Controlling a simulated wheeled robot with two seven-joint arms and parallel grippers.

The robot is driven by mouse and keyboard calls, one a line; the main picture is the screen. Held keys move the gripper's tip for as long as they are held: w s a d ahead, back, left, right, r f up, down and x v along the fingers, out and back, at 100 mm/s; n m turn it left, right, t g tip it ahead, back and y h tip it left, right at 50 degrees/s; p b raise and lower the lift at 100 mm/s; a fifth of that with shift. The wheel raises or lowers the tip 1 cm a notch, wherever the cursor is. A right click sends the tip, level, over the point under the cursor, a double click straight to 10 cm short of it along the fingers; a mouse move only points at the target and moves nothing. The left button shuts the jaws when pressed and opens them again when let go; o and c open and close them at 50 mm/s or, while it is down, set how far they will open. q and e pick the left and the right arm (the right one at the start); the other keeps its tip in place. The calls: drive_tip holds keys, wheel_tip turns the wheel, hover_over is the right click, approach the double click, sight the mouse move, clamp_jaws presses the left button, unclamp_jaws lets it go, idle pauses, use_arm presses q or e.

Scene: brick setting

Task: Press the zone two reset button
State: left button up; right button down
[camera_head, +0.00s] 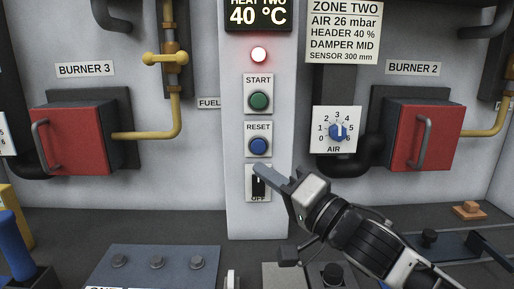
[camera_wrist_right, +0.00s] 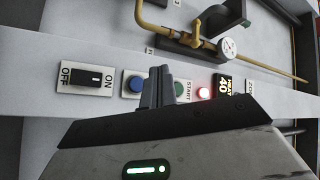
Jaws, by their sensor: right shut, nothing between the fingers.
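The blue RESET button (camera_head: 258,146) sits on the narrow light panel, below the green START button (camera_head: 259,101) and above a black switch (camera_head: 259,186). My right gripper (camera_head: 262,171) is shut and empty. Its fingertips show just below the RESET button and overlap the switch plate in the head view. In the right wrist view the shut fingers (camera_wrist_right: 159,74) stand between the blue button (camera_wrist_right: 135,83) and the partly hidden green button (camera_wrist_right: 181,89). I cannot tell whether they touch the panel. My left gripper is not in view.
A lit red lamp (camera_head: 259,55) and a 40 °C display (camera_head: 258,14) are above the buttons. The AIR dial (camera_head: 337,131) is to the right, under the ZONE TWO sign (camera_head: 342,30). Red burner boxes stand on both sides (camera_head: 75,140) (camera_head: 423,137).

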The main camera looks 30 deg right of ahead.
sight(258, 146)
drive_tip(key=w+d, duration=0.4)
drive_tip(key=w, duration=0.3)
drive_tip(key=shift+w+d, duration=0.3)
idle(1.5)
idle(0.4)
drive_tip(key=shift+w+d+p, duration=0.25)
drive_tip(key=shift+w+p, duration=0.15)
drive_tip(key=shift+p, duration=0.15)
